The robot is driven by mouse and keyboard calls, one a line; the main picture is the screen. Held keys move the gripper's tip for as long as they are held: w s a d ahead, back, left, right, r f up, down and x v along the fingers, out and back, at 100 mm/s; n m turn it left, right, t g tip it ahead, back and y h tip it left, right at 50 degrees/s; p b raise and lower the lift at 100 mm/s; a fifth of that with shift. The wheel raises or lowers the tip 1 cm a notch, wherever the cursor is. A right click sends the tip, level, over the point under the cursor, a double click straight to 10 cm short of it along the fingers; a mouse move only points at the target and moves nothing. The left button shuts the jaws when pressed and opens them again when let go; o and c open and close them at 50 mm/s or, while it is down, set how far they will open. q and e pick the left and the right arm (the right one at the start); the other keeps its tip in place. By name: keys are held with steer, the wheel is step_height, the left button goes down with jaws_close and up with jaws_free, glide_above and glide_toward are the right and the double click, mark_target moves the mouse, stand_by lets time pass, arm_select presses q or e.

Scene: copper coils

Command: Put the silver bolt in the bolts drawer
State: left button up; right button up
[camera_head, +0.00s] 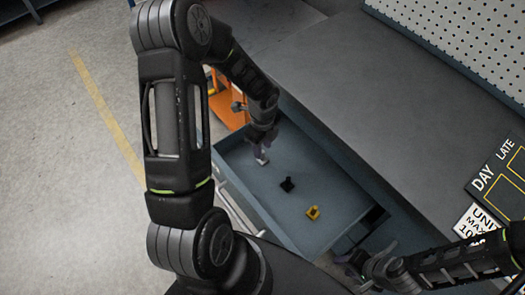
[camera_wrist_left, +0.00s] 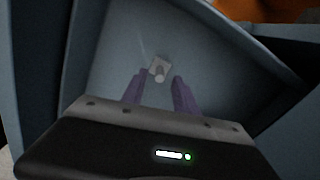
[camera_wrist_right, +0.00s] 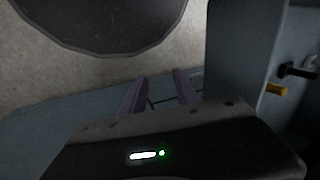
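The silver bolt (camera_head: 262,159) is inside the open blue-grey drawer (camera_head: 330,238), towards its far left end. It also shows in the left wrist view (camera_wrist_left: 160,66), just beyond my fingertips on the drawer floor. My left gripper (camera_head: 258,147) reaches down into the drawer over it. Its purple fingers (camera_wrist_left: 157,82) are apart with nothing between them; the bolt is in line with the gap. My right gripper (camera_head: 352,262) is by the near end of the drawer. Its fingers (camera_wrist_right: 158,80) are apart and empty.
A black bolt (camera_head: 287,184) and a yellow bolt (camera_head: 313,212) lie apart in the same drawer. A grey worktop (camera_head: 400,110) stands to the right above the drawer. An orange object (camera_head: 228,105) is behind its far end. Open floor lies left.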

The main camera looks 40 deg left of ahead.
mark_target(263, 152)
arm_select(q)
step_height(263, 152, up, 8)
steer(key=shift+r+p, duration=0.1)
steer(key=shift+p, duration=0.25)
stand_by(0.4)
